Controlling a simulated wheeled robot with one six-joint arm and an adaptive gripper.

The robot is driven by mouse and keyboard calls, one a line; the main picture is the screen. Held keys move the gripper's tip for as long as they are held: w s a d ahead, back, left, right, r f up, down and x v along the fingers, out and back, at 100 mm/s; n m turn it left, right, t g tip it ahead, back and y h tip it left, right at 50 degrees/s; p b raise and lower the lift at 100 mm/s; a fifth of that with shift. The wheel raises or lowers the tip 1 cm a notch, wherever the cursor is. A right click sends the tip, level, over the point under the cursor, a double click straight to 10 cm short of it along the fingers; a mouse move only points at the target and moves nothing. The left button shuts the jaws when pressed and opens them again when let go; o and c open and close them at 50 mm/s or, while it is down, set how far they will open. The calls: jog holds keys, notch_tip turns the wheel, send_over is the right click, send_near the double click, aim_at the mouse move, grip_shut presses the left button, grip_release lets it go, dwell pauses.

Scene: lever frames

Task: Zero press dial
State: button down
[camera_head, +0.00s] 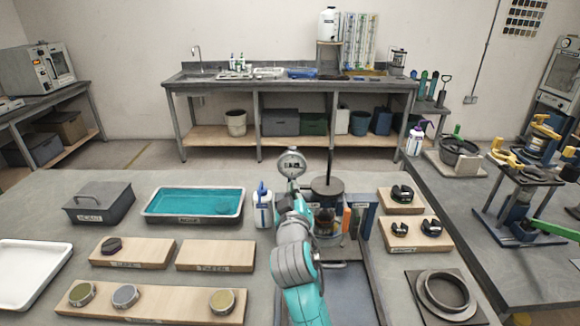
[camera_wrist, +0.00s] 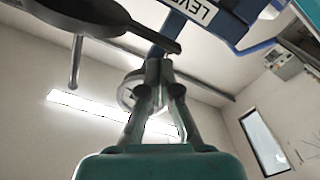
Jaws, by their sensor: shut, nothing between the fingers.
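The press stands behind and right of my arm in the head view, with a dark round plate (camera_head: 328,186) and a blue frame (camera_head: 366,214). A round pale dial (camera_head: 292,163) shows just above the end of my arm. In the wrist view, a round pale dial face (camera_wrist: 127,93) shows partly behind my fingers. My gripper (camera_wrist: 158,66) points up there, shut and empty, its fingertips close together. Whether they touch the dial I cannot tell. A blue bar labelled "LEV" (camera_wrist: 200,10) and a dark round plate (camera_wrist: 60,15) are above. In the head view my fingers are hidden or too small to make out.
A white bottle (camera_head: 263,208) and a tray of teal liquid (camera_head: 192,203) stand left of my arm. Wooden boards with dark rings (camera_head: 401,197) and a metal ring on a plate (camera_head: 443,293) are to the right. Low wooden boards (camera_head: 150,303) lie front left.

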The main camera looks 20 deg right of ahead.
jog(key=v, duration=0.5)
jog(key=shift+s, duration=0.1)
jog(key=s+d+r, duration=0.2)
jog(key=d+r, duration=0.1)
jog(key=x, duration=0.7)
jog(key=shift+f, duration=0.15)
dwell(0.4)
dwell(0.7)
